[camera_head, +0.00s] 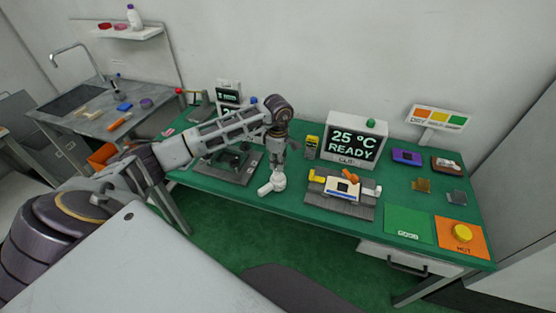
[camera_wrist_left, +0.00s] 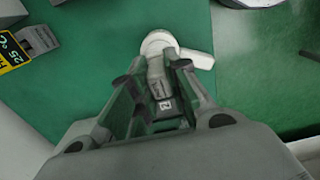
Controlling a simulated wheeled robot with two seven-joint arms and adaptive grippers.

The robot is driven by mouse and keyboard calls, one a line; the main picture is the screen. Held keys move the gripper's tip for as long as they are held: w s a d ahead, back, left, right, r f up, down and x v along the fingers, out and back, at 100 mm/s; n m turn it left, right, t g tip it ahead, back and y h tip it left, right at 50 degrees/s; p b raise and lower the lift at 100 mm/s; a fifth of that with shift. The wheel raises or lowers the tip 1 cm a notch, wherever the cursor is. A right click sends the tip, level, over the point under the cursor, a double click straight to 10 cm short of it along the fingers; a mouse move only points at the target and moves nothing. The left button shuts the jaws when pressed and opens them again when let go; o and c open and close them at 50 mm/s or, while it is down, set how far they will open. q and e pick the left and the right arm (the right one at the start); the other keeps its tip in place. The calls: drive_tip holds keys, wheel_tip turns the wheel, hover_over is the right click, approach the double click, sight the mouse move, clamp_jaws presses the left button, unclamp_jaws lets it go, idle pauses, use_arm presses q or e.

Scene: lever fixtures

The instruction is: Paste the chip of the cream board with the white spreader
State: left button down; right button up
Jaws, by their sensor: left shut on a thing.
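My left gripper (camera_head: 277,168) points down over the green bench, left of the board fixture. It is shut on the white spreader (camera_head: 272,185), whose pale round part and flat side piece show past the fingers in the left wrist view (camera_wrist_left: 160,44). The spreader is low over the bench; I cannot tell whether it touches. The cream board (camera_head: 341,189) sits in a grey fixture (camera_head: 330,206) to the right of the gripper, with a dark blue part along it. The chip is too small to make out clearly. My right gripper is not in view.
A yellow block (camera_head: 317,176) and an orange piece (camera_head: 350,176) are at the fixture. Behind stands a display box (camera_head: 357,142) reading 25 °C READY. A dark device (camera_head: 228,165) lies left, partly behind my arm. Green (camera_head: 408,223) and orange (camera_head: 462,238) pads lie right.

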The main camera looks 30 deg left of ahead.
use_arm(q)
drive_tip(key=shift+f, duration=0.7)
drive_tip(key=shift+f+b, duration=0.5)
drive_tip(key=shift+b, duration=0.15)
idle(1.2)
drive_tip(key=shift+s+f, duration=0.15)
drive_tip(key=shift+f, duration=0.05)
idle(2.0)
drive_tip(key=shift+r, duration=0.65)
drive_tip(key=shift+r+p, duration=1.5)
drive_tip(key=shift+r, duration=1.5)
drive_tip(key=shift+m, duration=0.4)
